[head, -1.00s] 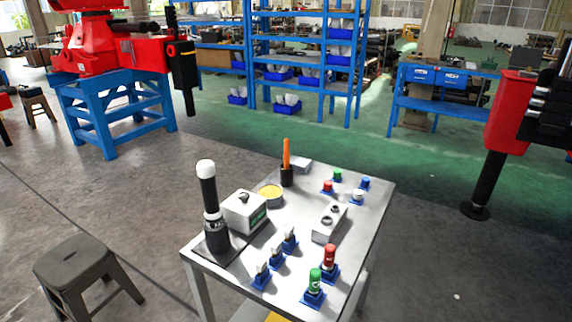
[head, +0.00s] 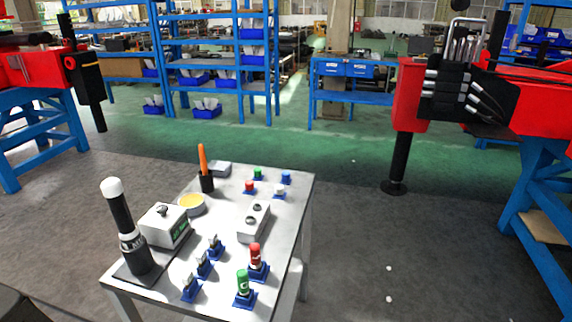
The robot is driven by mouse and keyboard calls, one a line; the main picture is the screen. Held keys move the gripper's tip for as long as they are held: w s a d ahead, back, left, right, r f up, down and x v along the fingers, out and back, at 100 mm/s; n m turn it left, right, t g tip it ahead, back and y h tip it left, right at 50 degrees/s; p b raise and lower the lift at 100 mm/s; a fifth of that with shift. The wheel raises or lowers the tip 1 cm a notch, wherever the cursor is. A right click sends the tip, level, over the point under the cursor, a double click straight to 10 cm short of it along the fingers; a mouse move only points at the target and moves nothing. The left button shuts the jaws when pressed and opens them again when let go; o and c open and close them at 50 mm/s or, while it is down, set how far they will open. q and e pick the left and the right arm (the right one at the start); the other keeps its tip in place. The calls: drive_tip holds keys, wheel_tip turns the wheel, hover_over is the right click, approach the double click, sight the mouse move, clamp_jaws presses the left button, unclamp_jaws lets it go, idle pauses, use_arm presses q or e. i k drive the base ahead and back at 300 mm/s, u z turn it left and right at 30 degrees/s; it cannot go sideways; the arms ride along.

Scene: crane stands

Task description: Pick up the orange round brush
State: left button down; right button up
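The orange round brush (head: 202,158) stands upright, leaning slightly, in a small black holder (head: 206,183) near the far left side of the table. Only its orange upper part shows; its lower end is hidden in the holder. The white-topped table (head: 285,225) stands in the lower middle of the head view. Neither of my grippers is in view, and nothing touches the brush.
Next to the brush are a grey box (head: 220,169) and a round yellow tin (head: 192,203). A tall black cylinder with a white top (head: 122,225) and a white box (head: 164,225) stand nearer. Open floor (head: 400,240) lies right of the table.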

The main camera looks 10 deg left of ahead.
sight(203, 162)
drive_tip(key=z, duration=0.9)
drive_tip(key=i, duration=3.25)
drive_tip(key=u, duration=2.9)
drive_tip(key=i, duration=0.55)
drive_tip(key=u, duration=2.25)
